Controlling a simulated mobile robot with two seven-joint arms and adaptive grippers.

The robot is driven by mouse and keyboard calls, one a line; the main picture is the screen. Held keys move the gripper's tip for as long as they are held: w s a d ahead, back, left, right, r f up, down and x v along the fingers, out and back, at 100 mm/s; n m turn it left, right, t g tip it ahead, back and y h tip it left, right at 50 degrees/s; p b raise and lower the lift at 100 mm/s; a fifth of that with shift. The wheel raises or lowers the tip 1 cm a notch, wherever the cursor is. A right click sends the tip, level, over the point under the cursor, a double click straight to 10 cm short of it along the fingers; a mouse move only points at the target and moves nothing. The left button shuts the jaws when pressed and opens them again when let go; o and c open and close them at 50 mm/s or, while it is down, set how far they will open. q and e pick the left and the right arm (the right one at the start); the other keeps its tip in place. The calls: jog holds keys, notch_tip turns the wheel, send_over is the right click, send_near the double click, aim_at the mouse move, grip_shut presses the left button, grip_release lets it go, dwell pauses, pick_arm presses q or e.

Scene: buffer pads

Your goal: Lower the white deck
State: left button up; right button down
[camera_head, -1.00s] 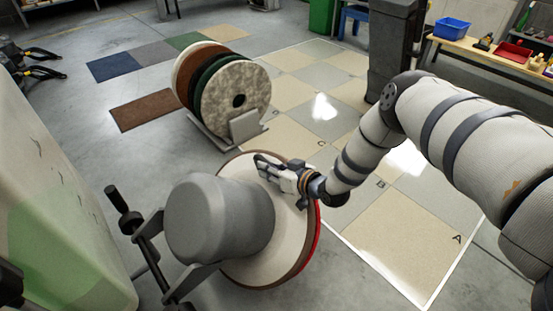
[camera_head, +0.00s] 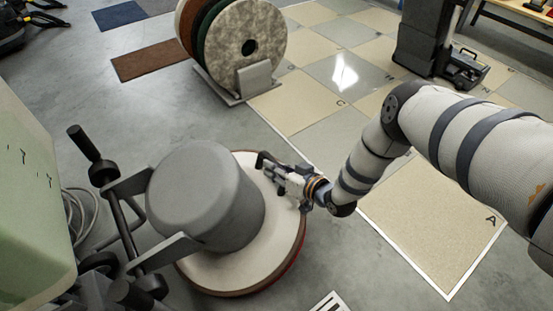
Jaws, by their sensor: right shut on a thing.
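The white deck (camera_head: 222,272) is the round base of a floor machine in the lower middle of the view. It lies nearly level, with a reddish-brown pad edge (camera_head: 292,262) showing under its rim. A grey motor housing (camera_head: 205,195) stands upright on it. My right gripper (camera_head: 262,163) reaches in from the right and is shut on the white deck near its far right side. The exact contact is small and hard to make out. My left gripper is not in view.
A rack of round pads (camera_head: 240,45) stands behind the machine. Black handle bars (camera_head: 100,170) extend to its left beside a pale green body (camera_head: 35,190). Tan and grey floor tiles (camera_head: 435,220) lie at right. A black case (camera_head: 463,68) sits far right. Grey floor is open in front.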

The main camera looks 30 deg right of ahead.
aim_at(267, 193)
jog(key=a+f+b, duration=0.1)
jog(key=f+b, duration=0.1)
jog(key=f, duration=0.1)
jog(key=a+f+b, duration=0.1)
jog(key=f+b, duration=0.1)
jog(key=f, duration=0.1)
jog(key=a+f+b, duration=0.1)
jog(key=f, duration=0.2)
jog(key=shift+s+a+f+b, duration=0.15)
jog(key=shift+a+f+b, duration=0.1)
jog(key=shift+b, duration=0.15)
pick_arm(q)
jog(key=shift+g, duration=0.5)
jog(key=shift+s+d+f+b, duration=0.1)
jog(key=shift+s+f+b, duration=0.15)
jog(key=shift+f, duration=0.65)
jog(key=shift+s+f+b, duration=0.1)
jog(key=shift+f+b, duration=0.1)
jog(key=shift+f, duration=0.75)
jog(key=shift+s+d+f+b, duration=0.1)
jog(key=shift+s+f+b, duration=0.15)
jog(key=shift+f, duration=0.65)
pick_arm(e)
jog(key=shift+a+f, duration=0.6)
jog(key=shift+f, duration=0.3)
jog(key=c, duration=1.4)
grip_release()
jog(key=shift+c, duration=0.2)
